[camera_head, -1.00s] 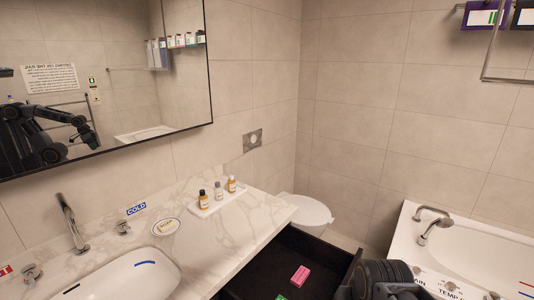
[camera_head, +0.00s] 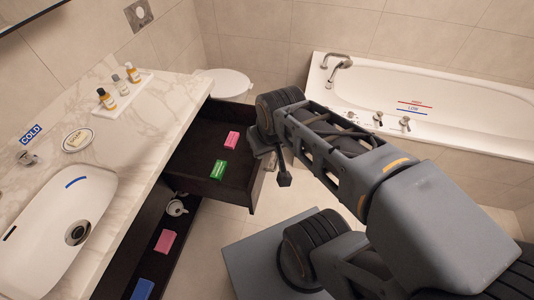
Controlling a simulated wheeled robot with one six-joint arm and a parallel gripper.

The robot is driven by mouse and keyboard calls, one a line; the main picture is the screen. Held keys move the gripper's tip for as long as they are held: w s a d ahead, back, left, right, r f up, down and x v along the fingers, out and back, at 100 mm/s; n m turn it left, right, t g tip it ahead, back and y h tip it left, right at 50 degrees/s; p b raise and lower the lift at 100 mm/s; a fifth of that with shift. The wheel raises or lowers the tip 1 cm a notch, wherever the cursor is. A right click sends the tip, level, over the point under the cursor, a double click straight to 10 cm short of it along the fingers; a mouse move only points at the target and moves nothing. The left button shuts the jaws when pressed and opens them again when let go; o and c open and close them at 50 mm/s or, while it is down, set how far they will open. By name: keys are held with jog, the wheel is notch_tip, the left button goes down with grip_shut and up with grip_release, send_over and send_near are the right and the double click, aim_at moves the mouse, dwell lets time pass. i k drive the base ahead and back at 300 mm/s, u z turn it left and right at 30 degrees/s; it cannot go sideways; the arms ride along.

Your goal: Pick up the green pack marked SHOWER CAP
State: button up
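A green pack (camera_head: 219,169) with small white lettering, too small to read surely, lies in the open upper drawer (camera_head: 190,180), near its front right side. A pink pack (camera_head: 232,140) lies just behind it in the same drawer. My gripper (camera_head: 283,178) is to the right of the green pack, by the drawer's right edge, and apart from the pack. Only part of the gripper shows at the end of my arm; its finger opening is hidden or unclear.
The marble counter (camera_head: 140,135) overhangs at left, with small bottles on a white tray (camera_head: 142,88). A bathtub (camera_head: 330,95) stands at back right.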

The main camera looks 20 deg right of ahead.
aim_at(217, 175)
jog(key=u, duration=0.05)
jog(key=k, duration=0.5)
jog(key=z, duration=1)
jog(key=i, duration=0.9)
jog(key=u, duration=1.2)
